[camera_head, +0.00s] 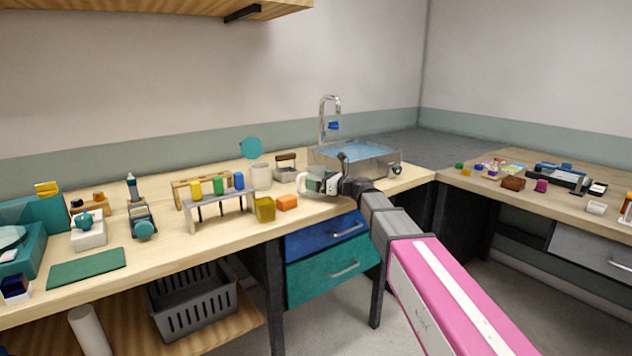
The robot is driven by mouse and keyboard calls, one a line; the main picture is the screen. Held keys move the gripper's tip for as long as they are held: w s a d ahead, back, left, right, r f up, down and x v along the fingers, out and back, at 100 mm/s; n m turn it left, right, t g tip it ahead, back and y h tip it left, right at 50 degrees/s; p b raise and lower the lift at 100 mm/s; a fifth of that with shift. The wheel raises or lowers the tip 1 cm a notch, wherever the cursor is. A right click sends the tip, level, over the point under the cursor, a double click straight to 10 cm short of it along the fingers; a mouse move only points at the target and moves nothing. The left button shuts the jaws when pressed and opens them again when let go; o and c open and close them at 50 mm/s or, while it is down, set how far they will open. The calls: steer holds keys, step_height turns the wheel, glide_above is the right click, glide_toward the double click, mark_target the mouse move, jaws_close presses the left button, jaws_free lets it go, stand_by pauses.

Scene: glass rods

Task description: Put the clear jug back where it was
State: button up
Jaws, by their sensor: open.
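A pale, greyish, cup-like vessel (260,177) stands upright on the wooden counter, left of the sink. It looks like the clear jug, but at this size I cannot make out a handle or spout. My gripper (310,182) is open just in front of the sink's left corner, pointing left. It is to the right of the vessel and apart from it in the picture. Something pale and glassy seems to show around the fingers, but I cannot tell it from the gripper itself.
A small box with a brown handle (286,172) stands beside the sink (372,168). A green mat (87,268) lies far left.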

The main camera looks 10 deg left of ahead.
steer(key=v, duration=1)
steer(key=shift+s+d, duration=0.15)
steer(key=shift+d, duration=0.25)
